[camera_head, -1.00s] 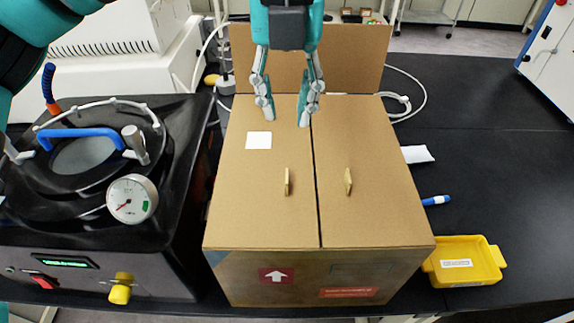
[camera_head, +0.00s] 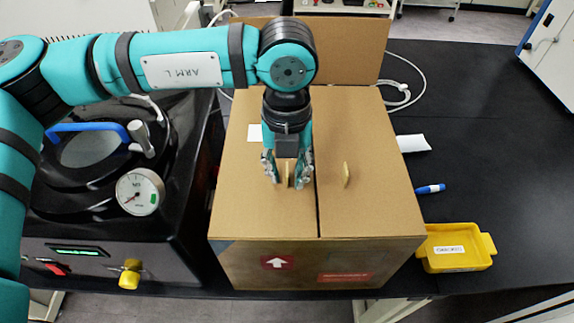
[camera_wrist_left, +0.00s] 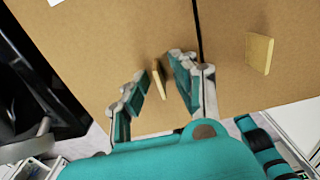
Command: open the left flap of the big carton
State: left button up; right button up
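The big carton (camera_head: 265,222) stands on the black bench with two top flaps closed along a middle seam and a back flap (camera_head: 350,50) standing upright. The left flap (camera_head: 232,195) has a small wooden tab handle, seen in the left wrist view (camera_wrist_left: 159,82); the right flap (camera_head: 375,205) has a matching tab (camera_head: 346,175). My left gripper (camera_head: 288,184) points down over the left flap's tab. Its fingers are open on either side of the tab, with gaps visible in the left wrist view (camera_wrist_left: 155,88). My right gripper is not in view.
The freeze dryer with a gauge (camera_head: 140,192) and blue handle (camera_head: 85,128) stands close left of the carton. A yellow tray (camera_head: 455,250), a blue pen (camera_head: 430,188) and white paper (camera_head: 412,143) lie to the right.

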pick_arm(q)
jog(key=c, duration=0.5)
grip_shut()
